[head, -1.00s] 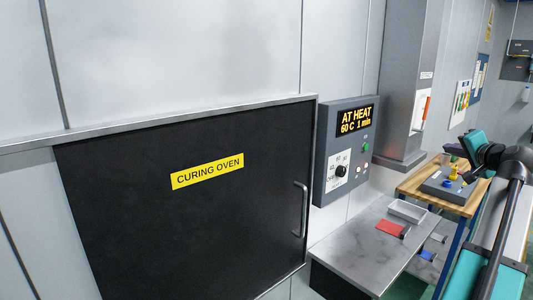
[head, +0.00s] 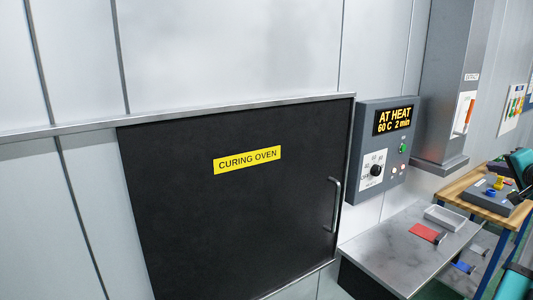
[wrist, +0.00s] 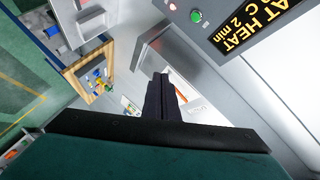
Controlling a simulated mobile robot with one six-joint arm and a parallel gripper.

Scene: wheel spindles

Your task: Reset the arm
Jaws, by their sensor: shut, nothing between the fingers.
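My gripper (wrist: 160,95) shows in the wrist view as two dark fingers pressed together, with nothing between them. It points away from the camera and touches nothing that I can see. In the head view only teal and black parts of my arm show at the right edge, and the gripper itself is out of that view.
A black curing oven door (head: 235,215) is closed. Its control panel (head: 381,150) reads AT HEAT, 60 C, 2 min. A marble-look bench (head: 400,255) holds a white tray (head: 444,217) and a red item (head: 425,233). A wooden table (head: 458,194) stands behind, at right.

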